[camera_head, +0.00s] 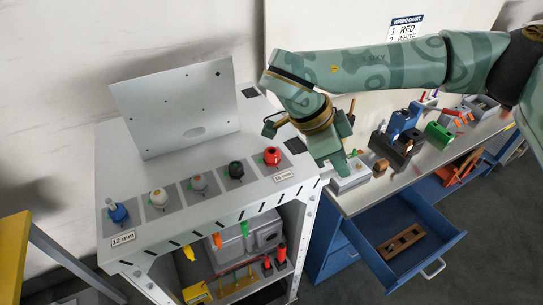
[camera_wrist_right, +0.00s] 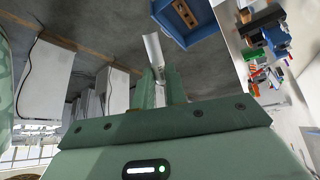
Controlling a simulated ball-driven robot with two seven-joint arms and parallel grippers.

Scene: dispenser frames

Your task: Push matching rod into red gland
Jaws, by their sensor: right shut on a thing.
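The red gland (camera_head: 272,156) sits at the right end of a row of glands on the grey cabinet top, just behind the "16 mm" label (camera_head: 284,178). My right gripper (camera_head: 343,162) points down to the right of the red gland, over the near end of the workbench. In the wrist view my right gripper (camera_wrist_right: 160,88) is shut on a pale grey rod (camera_wrist_right: 153,48), which sticks out beyond the fingertips. The rod cannot be made out in the head view. The rod is apart from the red gland. My left gripper is not in view.
Black (camera_head: 236,170), grey (camera_head: 199,182), white (camera_head: 159,197) and blue (camera_head: 118,212) glands share the cabinet top. A tilted white panel (camera_head: 180,105) stands behind them. A blue drawer (camera_head: 446,248) is open, holding a brown block (camera_head: 401,242). Tools and vises crowd the workbench.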

